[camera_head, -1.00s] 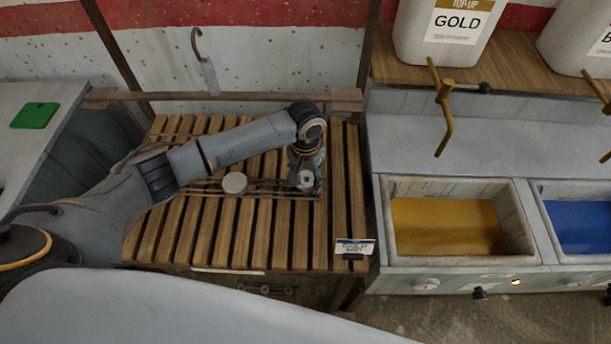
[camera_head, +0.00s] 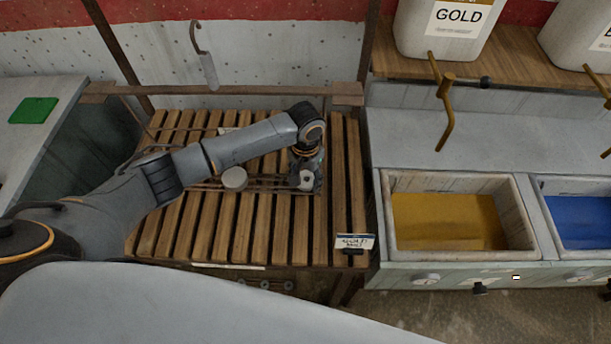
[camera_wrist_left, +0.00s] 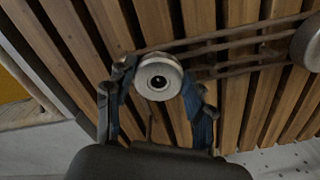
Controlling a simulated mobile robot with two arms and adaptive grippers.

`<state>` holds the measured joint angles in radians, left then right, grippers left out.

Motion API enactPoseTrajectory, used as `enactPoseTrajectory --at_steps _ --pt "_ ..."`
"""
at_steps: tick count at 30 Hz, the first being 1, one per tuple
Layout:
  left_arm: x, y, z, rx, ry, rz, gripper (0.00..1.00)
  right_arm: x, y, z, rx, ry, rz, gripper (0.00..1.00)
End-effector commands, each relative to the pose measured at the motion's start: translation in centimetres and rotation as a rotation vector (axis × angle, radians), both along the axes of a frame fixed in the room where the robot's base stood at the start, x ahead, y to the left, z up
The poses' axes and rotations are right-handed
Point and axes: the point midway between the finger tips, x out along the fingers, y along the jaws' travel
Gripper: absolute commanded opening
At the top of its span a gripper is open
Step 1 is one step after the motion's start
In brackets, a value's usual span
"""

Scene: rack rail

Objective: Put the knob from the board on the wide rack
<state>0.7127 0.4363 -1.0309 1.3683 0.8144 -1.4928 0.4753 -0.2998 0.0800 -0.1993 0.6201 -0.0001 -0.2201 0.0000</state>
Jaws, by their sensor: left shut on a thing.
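My left gripper (camera_head: 305,183) is shut on a pale, round metal knob (camera_wrist_left: 158,76) with a dark hole in its middle; the two blue-lined fingers (camera_wrist_left: 155,100) stand on either side of it. The knob also shows in the head view (camera_head: 306,181). It is over the right end of a low rack of thin rails (camera_head: 270,190) on a slatted wooden bench (camera_head: 215,235). I cannot tell whether the knob touches the rails. A second pale round piece (camera_head: 234,179) sits on the rails to the left. My right gripper is not in view.
A green board (camera_head: 33,110) lies on the grey counter at the left. A wooden rail with a hook (camera_head: 205,60) stands behind the bench. Basins of yellow (camera_head: 445,222) and blue are to the right.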

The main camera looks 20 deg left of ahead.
Motion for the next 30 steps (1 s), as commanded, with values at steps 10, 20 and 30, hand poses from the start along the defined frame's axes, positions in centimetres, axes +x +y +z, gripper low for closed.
enactPoseTrajectory --at_steps 10,20,30 --pt "0.0 0.0 0.1 0.000 -0.001 0.000 0.80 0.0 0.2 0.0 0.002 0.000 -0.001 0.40" --pt "0.0 0.0 0.1 0.000 0.000 0.000 0.80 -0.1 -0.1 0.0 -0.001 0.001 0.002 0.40" --pt "0.1 0.0 5.4 -0.002 -0.005 -0.001 0.80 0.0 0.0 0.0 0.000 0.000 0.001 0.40"
